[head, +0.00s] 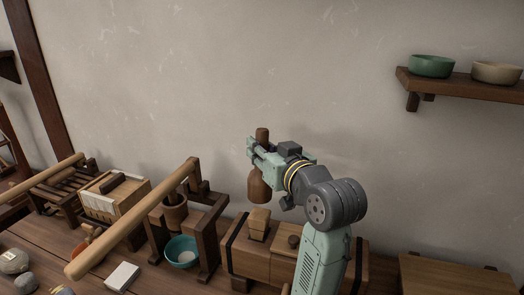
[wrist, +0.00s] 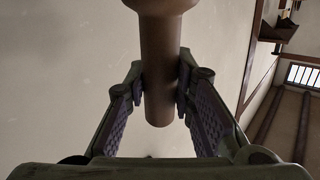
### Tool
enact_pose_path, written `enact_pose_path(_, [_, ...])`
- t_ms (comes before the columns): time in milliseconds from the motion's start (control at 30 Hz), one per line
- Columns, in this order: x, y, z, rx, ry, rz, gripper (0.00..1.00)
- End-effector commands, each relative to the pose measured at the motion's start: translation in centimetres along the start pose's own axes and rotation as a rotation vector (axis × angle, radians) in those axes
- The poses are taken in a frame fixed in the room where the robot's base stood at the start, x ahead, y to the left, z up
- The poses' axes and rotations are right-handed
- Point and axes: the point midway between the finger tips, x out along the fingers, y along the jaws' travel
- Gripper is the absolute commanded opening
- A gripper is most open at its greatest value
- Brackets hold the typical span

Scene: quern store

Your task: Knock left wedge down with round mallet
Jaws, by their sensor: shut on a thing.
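The round mallet (head: 259,187) is brown, with a thick rounded head hanging down and its handle end pointing up. My gripper (head: 259,150) is shut on its handle and holds it upright in the air. In the wrist view the mallet handle (wrist: 158,85) is between the fingers (wrist: 160,88), with the head at the top edge. The left wedge (head: 259,222) is a pale wooden piece standing up from a wooden block press (head: 246,258), below the mallet head and apart from it. My arm hides the press's right part.
A long wooden lever (head: 135,218) slants across the left, near a frame with a teal bowl (head: 182,252). A slatted-top box (head: 115,195) stands behind it. A wall shelf (head: 460,86) with bowls is at upper right. A wooden chest (head: 450,275) is lower right.

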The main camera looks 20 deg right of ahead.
Motion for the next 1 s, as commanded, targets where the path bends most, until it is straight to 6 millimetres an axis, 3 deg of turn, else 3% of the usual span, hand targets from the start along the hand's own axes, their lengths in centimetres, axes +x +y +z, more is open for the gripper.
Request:
enact_pose_path(33, [-0.1, -0.1, -0.8, 0.0, 0.001, 0.0, 0.0])
enact_pose_path(467, [-0.1, 0.0, -0.6, 0.0, 0.001, 0.0, 0.0])
enact_pose_path(567, [0.0, 0.1, 0.4, 0.001, 0.001, 0.0, 0.0])
enact_pose_path(733, [0.4, 0.4, 4.5, 0.002, 0.0, 0.0, 0.0])
enact_pose_path(800, [0.3, 0.3, 3.5, -0.001, 0.003, 0.0, 0.0])
enact_pose_path(1000, [0.3, 0.3, 3.6, 0.001, 0.0, 0.0, 0.0])
